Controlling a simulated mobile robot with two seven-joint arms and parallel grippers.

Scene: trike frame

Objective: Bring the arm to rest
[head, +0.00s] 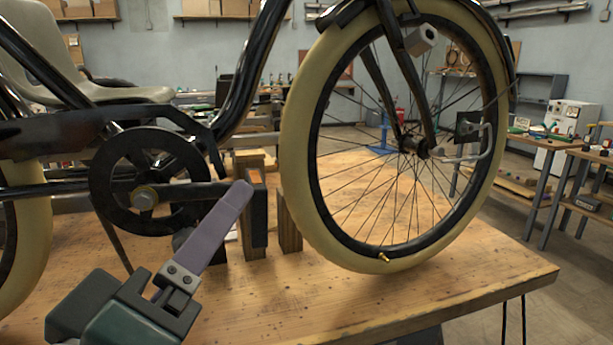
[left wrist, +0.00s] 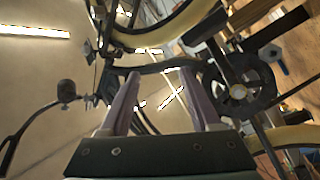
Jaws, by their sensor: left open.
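My left gripper (head: 240,190) is open and empty in the head view, in front of the trike and close to its chainring. In the left wrist view the two purple fingers (left wrist: 160,76) stand apart with nothing between them. The black trike frame (head: 240,80) stands on the wooden table, with its cream-tyred front wheel (head: 296,130) at the right and its black chainring (head: 104,190) at the left. The chainring also shows in the left wrist view (left wrist: 268,88), right of the fingers. My right gripper is not in view.
The wooden table (head: 480,270) is bare in front of the wheel. Wooden support blocks (head: 289,230) stand under the frame. A workbench (head: 570,150) with tools stands at the right, with open floor between it and the table.

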